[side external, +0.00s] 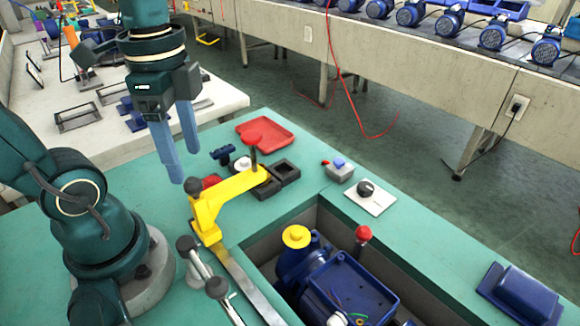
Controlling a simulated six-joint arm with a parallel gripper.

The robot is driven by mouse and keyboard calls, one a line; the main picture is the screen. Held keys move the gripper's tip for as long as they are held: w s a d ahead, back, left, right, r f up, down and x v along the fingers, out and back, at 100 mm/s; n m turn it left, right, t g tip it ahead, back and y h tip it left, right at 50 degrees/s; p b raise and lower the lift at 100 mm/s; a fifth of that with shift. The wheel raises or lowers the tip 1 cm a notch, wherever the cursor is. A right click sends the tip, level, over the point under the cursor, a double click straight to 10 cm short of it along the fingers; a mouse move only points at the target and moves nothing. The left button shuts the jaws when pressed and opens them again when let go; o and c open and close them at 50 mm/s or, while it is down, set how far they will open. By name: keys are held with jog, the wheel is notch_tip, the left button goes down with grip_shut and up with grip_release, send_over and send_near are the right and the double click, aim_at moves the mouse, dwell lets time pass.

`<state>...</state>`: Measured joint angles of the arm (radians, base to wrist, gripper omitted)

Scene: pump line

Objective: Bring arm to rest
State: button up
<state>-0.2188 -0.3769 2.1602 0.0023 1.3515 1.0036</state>
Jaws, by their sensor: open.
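My gripper (180,155) hangs in the air at the upper left, pointing down, with its two blue fingers apart and nothing between them. It is above the green worktop (120,185), to the left of the yellow arm-shaped fixture (232,198). My arm's base stands on the worktop at the lower left.
A blue pump housing (345,285) sits in a recess in the worktop, with a yellow cap (296,236) on it. A red tray (266,132), a knob plate (370,195), a button box (340,170) and a blue cover (518,292) lie around. Several motors line the back bench.

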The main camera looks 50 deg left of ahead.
jog(key=shift+d+r, duration=0.15)
jog(key=shift+s+d+t, duration=0.25)
jog(key=shift+d+t, duration=0.1)
jog(key=shift+t, duration=0.05)
jog(key=shift+d+n+t, duration=0.3)
jog(key=shift+d+t, duration=0.1)
jog(key=shift+t, duration=0.2)
jog(key=n+t, duration=0.1)
jog(key=n, duration=0.1)
jog(key=w+n+t, duration=0.1)
jog(key=n, duration=0.2)
jog(key=w+d+f+n+t, duration=0.1)
jog(key=n, duration=0.2)
jog(key=shift+w+d+t, duration=0.1)
jog(key=shift+w+t, duration=0.1)
jog(key=shift+t, duration=0.1)
